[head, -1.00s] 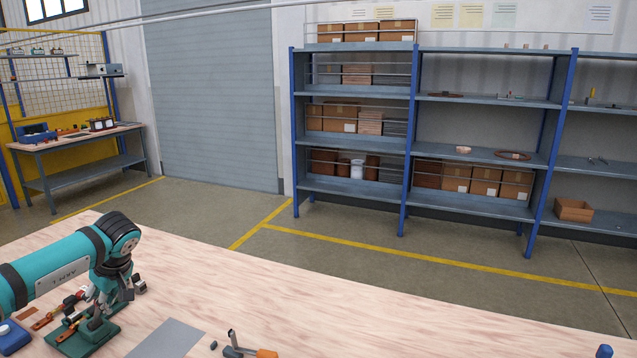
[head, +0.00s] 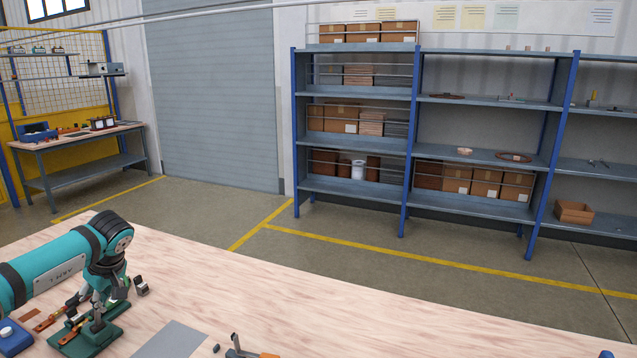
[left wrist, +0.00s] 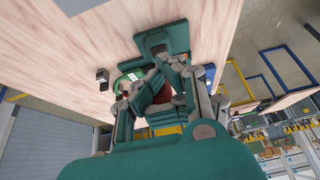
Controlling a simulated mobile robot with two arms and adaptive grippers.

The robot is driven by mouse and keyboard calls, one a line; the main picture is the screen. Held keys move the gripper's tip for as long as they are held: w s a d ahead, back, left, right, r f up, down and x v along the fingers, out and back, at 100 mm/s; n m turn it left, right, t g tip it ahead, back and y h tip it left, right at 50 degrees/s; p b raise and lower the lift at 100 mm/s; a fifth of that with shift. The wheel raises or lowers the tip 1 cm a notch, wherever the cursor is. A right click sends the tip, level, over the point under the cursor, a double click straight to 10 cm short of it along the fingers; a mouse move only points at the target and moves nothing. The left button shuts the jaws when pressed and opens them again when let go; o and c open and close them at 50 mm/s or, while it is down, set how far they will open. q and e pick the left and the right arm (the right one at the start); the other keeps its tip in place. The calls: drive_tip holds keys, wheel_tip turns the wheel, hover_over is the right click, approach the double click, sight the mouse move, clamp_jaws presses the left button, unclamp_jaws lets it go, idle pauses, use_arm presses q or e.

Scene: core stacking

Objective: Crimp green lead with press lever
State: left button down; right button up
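A dark green press base (head: 108,338) stands on the table at the lower left, with a copper-orange part on it. My left gripper (head: 100,308) reaches down over this base, partly hidden by its own wrist. In the left wrist view, the fingers of my left gripper (left wrist: 164,68) lean toward each other over green parts (left wrist: 160,40). What lies between the fingertips, and whether they touch the lever, is unclear. I cannot single out the green lead or the press lever.
A blue box (head: 12,340) sits left of the press. A small dark block (head: 141,286) lies just right of my gripper. A grey plate (head: 172,341) and an orange-handled tool (head: 238,350) lie near the front.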

use_arm(q)
drive_tip(key=shift+w+a+r, duration=0.1)
drive_tip(key=shift+w+r, duration=0.1)
drive_tip(key=shift+r, duration=0.05)
drive_tip(key=shift+w+a+r+p, duration=0.15)
drive_tip(key=shift+p, duration=0.15)
drive_tip(key=shift+w+a+r+p, duration=0.3)
drive_tip(key=shift+a+r+p, duration=0.15)
drive_tip(key=shift+a, duration=0.25)
drive_tip(key=shift+d+f, duration=0.1)
drive_tip(key=shift+f, duration=0.1)
drive_tip(key=shift+s+d+f, duration=0.15)
drive_tip(key=shift+d+f, duration=0.05)
drive_tip(key=shift+f, duration=0.15)
drive_tip(key=s+d+r+p, duration=0.2)
drive_tip(key=d+r+p, duration=0.1)
drive_tip(key=d+p, duration=0.2)
drive_tip(key=shift+s+d+r, duration=0.2)
drive_tip(key=shift+d+r, duration=0.05)
drive_tip(key=shift+d, duration=0.05)
